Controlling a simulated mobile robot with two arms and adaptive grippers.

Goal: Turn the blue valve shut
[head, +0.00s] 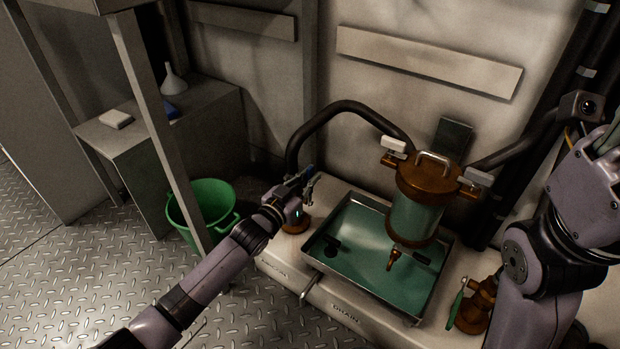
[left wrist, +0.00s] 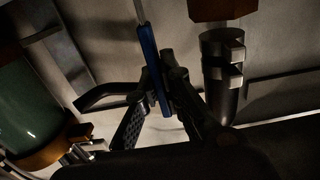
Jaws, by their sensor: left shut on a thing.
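The blue valve's lever (left wrist: 151,68) stands out as a slim blue bar in the left wrist view. In the head view only a small bit of blue shows at the gripper, above a brass valve base (head: 296,226) on the left of the bench. My left gripper (head: 307,182) is at this valve, shut on the blue lever. In the left wrist view its dark fingers (left wrist: 158,78) lie on either side of the lever. The gripper and wrist hide most of the valve in the head view. My right arm is at the right edge, with its fingers out of view.
A brass canister (head: 419,180) with a teal window stands over a steel drain tray (head: 345,285). A brass valve with a green lever (head: 457,307) is at the bench's right. A black hose (head: 345,108) arches behind my left gripper. A green bucket (head: 205,207) stands left.

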